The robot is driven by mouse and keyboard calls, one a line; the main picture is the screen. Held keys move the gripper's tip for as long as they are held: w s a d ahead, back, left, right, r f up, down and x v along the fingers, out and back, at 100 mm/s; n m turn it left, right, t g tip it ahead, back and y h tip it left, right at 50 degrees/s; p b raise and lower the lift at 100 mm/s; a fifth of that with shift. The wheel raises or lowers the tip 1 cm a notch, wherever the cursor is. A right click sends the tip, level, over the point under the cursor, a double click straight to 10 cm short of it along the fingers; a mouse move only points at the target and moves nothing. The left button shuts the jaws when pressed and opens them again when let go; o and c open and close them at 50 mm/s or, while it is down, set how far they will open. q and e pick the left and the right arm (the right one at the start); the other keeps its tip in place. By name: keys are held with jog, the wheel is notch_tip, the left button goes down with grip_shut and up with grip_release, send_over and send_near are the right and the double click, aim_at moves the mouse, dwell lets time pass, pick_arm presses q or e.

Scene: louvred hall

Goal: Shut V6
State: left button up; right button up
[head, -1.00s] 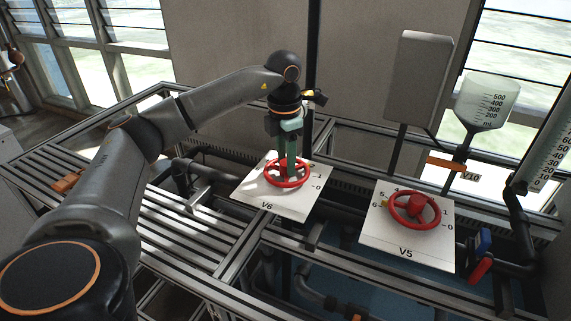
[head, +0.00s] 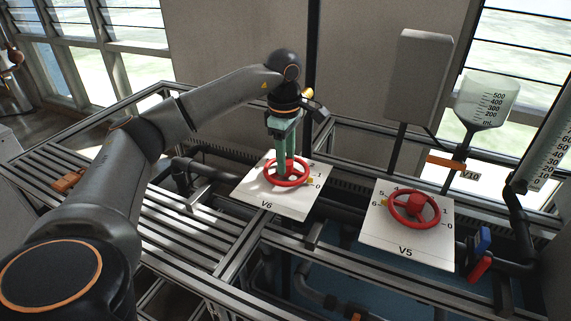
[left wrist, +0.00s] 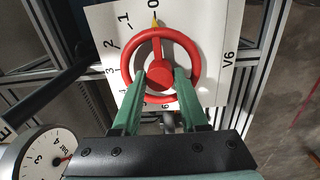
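The V6 handwheel (head: 304,175) is red and sits on a white dial plate (head: 262,203) marked V6. My left gripper (head: 288,169) reaches down onto it from above. In the left wrist view its two green fingers (left wrist: 161,80) are inside the red rim (left wrist: 126,62), one on each side of the hub (left wrist: 159,77), closed against it as far as I can see. The yellow pointer (left wrist: 155,22) of V6 stands at or very close to the 0 mark. My right gripper is not in view.
The V5 handwheel (head: 432,222) on its white plate (head: 405,251) is to the right. A measuring vessel (head: 487,102) and a grey box (head: 420,75) stand behind it. A pressure gauge (left wrist: 40,155) shows in the left wrist view. Frame rails surround the valves.

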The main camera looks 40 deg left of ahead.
pick_arm(q)
jog(key=o, duration=0.5)
jog(key=shift+s+d+f, duration=0.1)
jog(key=shift+d+f, duration=0.1)
jog(key=shift+f, duration=0.3)
jog(key=shift+s+d+f, duration=0.1)
jog(key=shift+d+f, duration=0.05)
jog(key=shift+f, duration=0.35)
jog(key=shift+w+a+r, duration=0.1)
jog(key=shift+a+r, duration=0.05)
jog(key=shift+r, duration=1.7)
jog(key=shift+w+a+r, duration=0.1)
jog(key=shift+a+r, duration=0.05)
jog(key=shift+r, duration=1.7)
